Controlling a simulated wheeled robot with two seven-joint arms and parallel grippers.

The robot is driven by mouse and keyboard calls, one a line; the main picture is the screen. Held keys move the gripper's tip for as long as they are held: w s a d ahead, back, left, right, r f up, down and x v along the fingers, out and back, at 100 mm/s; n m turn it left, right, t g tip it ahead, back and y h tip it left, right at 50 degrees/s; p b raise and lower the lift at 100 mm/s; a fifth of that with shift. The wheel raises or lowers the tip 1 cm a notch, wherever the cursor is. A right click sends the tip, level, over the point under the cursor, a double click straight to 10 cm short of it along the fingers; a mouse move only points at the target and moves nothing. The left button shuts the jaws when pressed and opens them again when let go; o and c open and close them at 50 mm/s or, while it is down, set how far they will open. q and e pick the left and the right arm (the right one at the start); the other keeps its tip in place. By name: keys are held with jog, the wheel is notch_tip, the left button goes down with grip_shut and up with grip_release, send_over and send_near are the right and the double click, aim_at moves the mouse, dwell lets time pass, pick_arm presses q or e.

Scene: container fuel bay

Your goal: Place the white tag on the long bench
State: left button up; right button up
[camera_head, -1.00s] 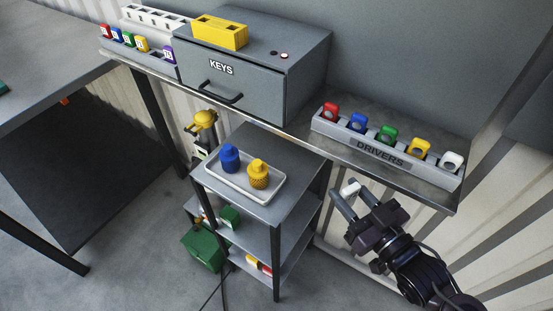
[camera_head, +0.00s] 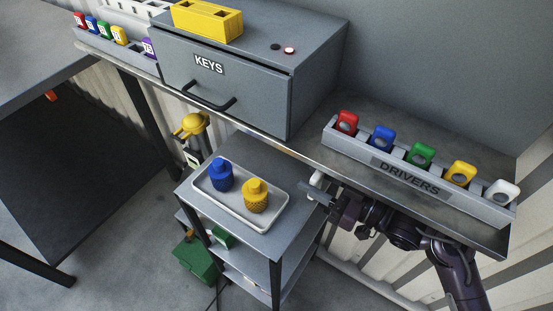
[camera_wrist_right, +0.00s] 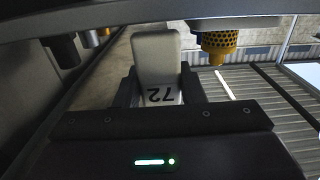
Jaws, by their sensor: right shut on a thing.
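My right gripper (camera_head: 312,190) is shut on a white tag (camera_head: 317,180). In the right wrist view the tag (camera_wrist_right: 158,62) stands up between the fingers, with the number 72 on it. In the head view the tag is small and partly hidden by the gripper. The gripper is at the front edge of the long grey bench (camera_head: 308,148) along the wall, just right of the tray on the shelf cart. The bench carries the KEYS drawer cabinet (camera_head: 225,85) and the DRIVERS rack (camera_head: 350,158). My left gripper is not in view.
The rack holds several coloured tags. A strip of bench between cabinet and rack is bare. A dark table (camera_head: 40,55) stands at left.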

jog(key=x, duration=0.5)
jog(key=shift+w, duration=0.1)
jog(key=shift+w+a, duration=0.35)
jog(key=shift+a, duration=0.2)
jog(key=x, duration=0.2)
jog(key=shift+w+a+r+p, duration=0.1)
jog(key=shift+w+a+p, duration=0.15)
jog(key=shift+p, duration=0.1)
jog(key=shift+w+a, duration=0.1)
jog(key=shift+a, duration=0.2)
jog(key=shift+f, duration=0.4)
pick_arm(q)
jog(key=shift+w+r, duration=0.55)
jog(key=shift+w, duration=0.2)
pick_arm(e)
jog(key=shift+d, duration=0.1)
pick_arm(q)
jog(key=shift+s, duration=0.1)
